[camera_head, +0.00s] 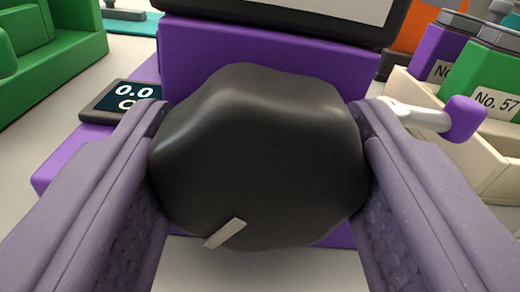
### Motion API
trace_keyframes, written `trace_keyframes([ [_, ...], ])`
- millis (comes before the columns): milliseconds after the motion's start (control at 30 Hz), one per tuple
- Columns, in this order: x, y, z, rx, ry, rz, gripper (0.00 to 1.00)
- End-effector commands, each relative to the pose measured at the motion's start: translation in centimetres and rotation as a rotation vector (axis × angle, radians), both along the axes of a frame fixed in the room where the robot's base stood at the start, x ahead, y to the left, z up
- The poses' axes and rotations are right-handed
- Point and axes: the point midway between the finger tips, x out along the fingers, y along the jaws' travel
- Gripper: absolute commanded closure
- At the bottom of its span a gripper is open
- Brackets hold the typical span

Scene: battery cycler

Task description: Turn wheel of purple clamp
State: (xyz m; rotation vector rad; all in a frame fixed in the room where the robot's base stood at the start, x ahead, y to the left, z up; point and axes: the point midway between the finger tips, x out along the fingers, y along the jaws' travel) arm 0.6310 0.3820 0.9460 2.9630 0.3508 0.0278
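The wheel (262,150) is a large black lobed knob with a pale marker line at its lower left. It fills the middle of the view, in front of the purple clamp body (260,55). My gripper (258,165) has one purple-grey finger on each side of the wheel. Both fingers appear to touch the wheel's rim, so it is shut on the wheel. The wheel hides most of the clamp's front.
A small display (122,99) reading "0.0" and "C" sits left of the wheel. A lever with a purple knob (463,119) stands at the right. Behind it is a cream bin (480,165) with labelled purple and green blocks. A green holder (75,40) is at the upper left.

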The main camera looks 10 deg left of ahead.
Motion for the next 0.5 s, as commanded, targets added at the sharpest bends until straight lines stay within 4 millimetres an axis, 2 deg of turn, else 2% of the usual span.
trace_keyframes([
  [100,0.00,0.02,-0.20,0.037,0.008,0.000,0.72],
  [333,0.00,0.00,-0.34,0.264,0.061,0.000,0.72],
  [500,-0.01,-0.02,-0.06,0.296,0.072,0.000,0.72],
])
